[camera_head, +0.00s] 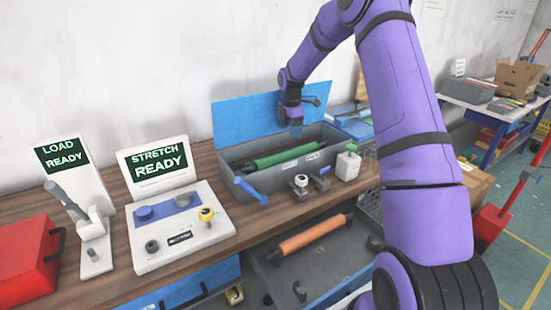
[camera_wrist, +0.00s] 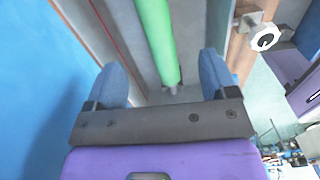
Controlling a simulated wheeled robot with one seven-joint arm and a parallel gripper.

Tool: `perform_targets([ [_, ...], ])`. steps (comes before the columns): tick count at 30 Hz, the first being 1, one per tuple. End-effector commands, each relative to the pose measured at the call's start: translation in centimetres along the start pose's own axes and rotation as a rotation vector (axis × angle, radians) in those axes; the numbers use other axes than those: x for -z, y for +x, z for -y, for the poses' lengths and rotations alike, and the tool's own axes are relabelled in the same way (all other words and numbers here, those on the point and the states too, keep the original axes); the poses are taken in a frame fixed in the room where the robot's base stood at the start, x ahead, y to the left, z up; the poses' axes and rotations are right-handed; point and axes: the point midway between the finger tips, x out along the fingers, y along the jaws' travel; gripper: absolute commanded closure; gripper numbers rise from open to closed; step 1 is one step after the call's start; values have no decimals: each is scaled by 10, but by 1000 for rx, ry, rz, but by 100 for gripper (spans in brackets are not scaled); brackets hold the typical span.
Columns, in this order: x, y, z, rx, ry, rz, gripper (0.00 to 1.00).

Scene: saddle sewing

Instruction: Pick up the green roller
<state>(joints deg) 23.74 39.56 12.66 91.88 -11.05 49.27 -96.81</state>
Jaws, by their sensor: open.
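The green roller (camera_head: 287,155) lies lengthwise in a grey bin (camera_head: 268,182) with a raised blue lid (camera_head: 240,119), on the wooden bench. In the wrist view the green roller (camera_wrist: 156,38) runs from the top edge down to a thin grey end between my fingers. My gripper (camera_head: 297,130) is above the right part of the bin. In the wrist view my gripper (camera_wrist: 163,80) shows two blue fingers spread wide, with nothing held between them. The roller appears apart from both fingers.
An orange roller (camera_head: 310,234) lies on a lower grey tray. A blue-handled lever (camera_head: 250,190), small clamps and a white-green block (camera_head: 348,163) stand along the bin's front. A white control panel (camera_head: 180,228) and red box (camera_head: 27,258) are at left.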

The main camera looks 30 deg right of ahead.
Motion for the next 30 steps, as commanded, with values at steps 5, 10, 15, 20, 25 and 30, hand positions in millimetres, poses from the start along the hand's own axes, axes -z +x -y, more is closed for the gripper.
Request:
perform_targets([
  [5,-6,17,-5,8,-33,-8,21],
  [10,-6,33,-5,9,-35,-9,21],
  [15,-6,58,-4,10,-33,-9,21],
  [20,-5,71,-4,8,-33,-8,21],
  [25,-5,84,-4,8,-34,-8,21],
  [30,-7,108,-4,9,-34,-8,21],
])
